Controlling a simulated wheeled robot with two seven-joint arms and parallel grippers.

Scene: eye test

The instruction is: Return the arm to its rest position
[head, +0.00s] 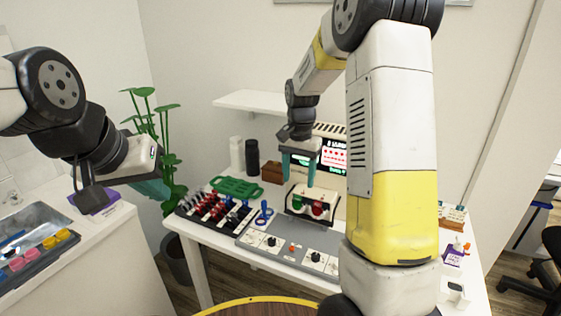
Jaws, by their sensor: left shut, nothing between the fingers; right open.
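My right gripper (298,172) hangs above the white table (205,247), its two teal fingers pointing down and spread apart with nothing seen between them. Its tips are over a white box with red and green lenses (311,203); I cannot tell whether they touch it. The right arm, white and yellow, rises at the right of the picture and bends over the table. My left gripper (157,190) is at the left, near the counter's edge and in front of the plant. Its teal fingers are shut, and I see nothing held.
A grey panel with knobs (280,252), a black tray of red and dark pieces (190,217), a green rack (237,187) and bottles (252,156) crowd the table. A lit screen (334,155) stands behind. A plant (167,140), counter (103,230) and wall shelf (255,101) are nearby.

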